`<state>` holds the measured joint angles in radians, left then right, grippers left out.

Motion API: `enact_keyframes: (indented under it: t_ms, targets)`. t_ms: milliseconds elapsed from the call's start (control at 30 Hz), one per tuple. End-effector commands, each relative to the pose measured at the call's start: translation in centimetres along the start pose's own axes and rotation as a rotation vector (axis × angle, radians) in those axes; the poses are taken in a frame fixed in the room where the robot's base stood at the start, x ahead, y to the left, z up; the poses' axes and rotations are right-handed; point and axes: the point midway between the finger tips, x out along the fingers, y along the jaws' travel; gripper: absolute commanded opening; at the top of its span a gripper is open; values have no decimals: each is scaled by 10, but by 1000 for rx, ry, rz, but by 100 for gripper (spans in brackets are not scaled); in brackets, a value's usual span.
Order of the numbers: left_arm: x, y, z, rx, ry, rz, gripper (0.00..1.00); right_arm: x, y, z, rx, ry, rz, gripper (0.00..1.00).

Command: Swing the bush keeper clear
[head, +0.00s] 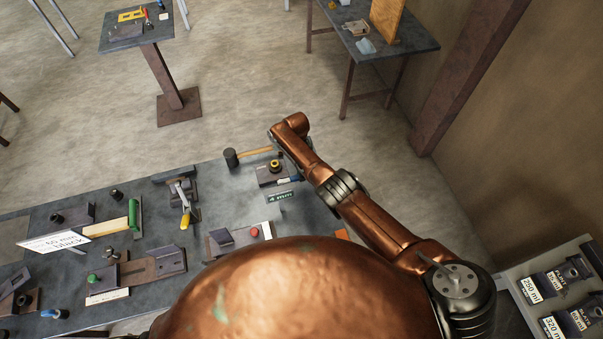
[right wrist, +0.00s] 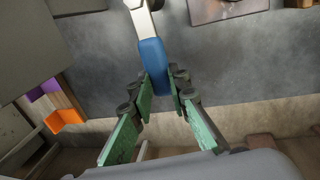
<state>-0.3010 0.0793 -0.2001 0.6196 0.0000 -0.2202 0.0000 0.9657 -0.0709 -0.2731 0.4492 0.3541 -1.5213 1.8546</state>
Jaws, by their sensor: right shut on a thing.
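In the right wrist view my right gripper (right wrist: 161,84) has its green-padded fingers closed on a blue handle (right wrist: 152,60). A pale metal piece (right wrist: 141,18) extends from the handle's far end. In the head view a blue and white piece (head: 288,180) shows beside my right arm, below a dark plate (head: 267,178) with a yellow and black round part (head: 275,165). My copper arm hides most of the right gripper there. I cannot tell surely which part is the bush keeper. My left gripper is not in view.
An orange and purple item (right wrist: 64,117) lies left of my fingers. A rack of labelled bins (head: 560,295) stands at the right.

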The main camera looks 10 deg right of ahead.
Motion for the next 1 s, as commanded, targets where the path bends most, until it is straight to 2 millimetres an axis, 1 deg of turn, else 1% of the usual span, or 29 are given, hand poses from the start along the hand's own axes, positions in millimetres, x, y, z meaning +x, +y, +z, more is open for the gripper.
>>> enact_keyframes:
  t_ms: [33,67,300,567,667,767,867,1000]
  targets:
    - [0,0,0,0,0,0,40,2,2,1,2,-5,6,0]
    - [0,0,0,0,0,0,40,2,2,1,2,-5,6,17]
    - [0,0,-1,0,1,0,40,1,1,0,1,-4,4,34]
    - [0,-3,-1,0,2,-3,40,0,0,0,1,-2,2,34]
    - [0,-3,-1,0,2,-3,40,-4,0,0,0,-3,0,34]
    - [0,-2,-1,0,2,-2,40,-15,-1,1,-1,-4,-1,34]
    - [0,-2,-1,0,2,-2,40,-31,0,0,1,-4,-3,34]
    - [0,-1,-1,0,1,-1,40,-63,-1,0,1,-4,-3,34]
